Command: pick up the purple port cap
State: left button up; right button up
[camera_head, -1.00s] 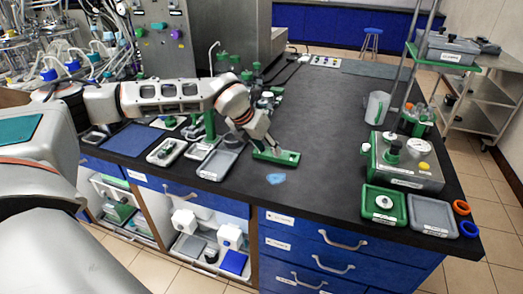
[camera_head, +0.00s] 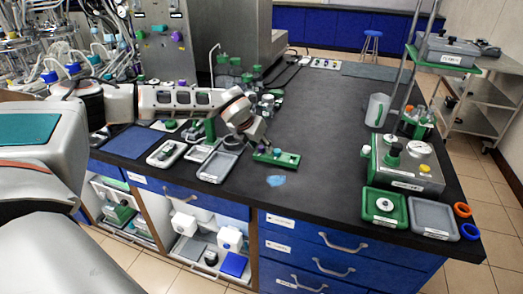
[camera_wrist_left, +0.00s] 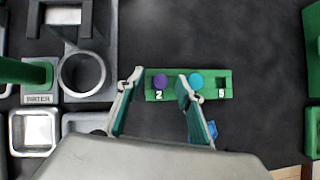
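The purple port cap (camera_wrist_left: 160,81) stands in the slot marked 2 of a small green holder (camera_wrist_left: 210,94), in the left wrist view. A teal cap (camera_wrist_left: 196,80) stands to its right in the same holder. In the head view the holder (camera_head: 262,155) lies on the dark bench, with the purple cap (camera_head: 277,152) on it. My left gripper (camera_wrist_left: 158,80) is open and empty. In the wrist view the purple cap shows between its fingertips, the right fingertip overlapping the gap between the caps; the height above the cap is hard to tell. My right gripper is not in view.
Grey trays (camera_head: 217,166) and a green WATER stand (camera_wrist_left: 38,78) are left of the holder. A blue patch (camera_head: 276,180) lies in front. A green-and-grey box (camera_head: 408,160) and a jug (camera_head: 377,110) stand at right. The bench between is clear.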

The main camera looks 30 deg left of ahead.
pick_arm(q)
jog(key=shift+c, duration=0.3)
jog(key=c, duration=0.8)
jog(key=shift+r, duration=0.1)
jog(key=shift+c, duration=0.2)
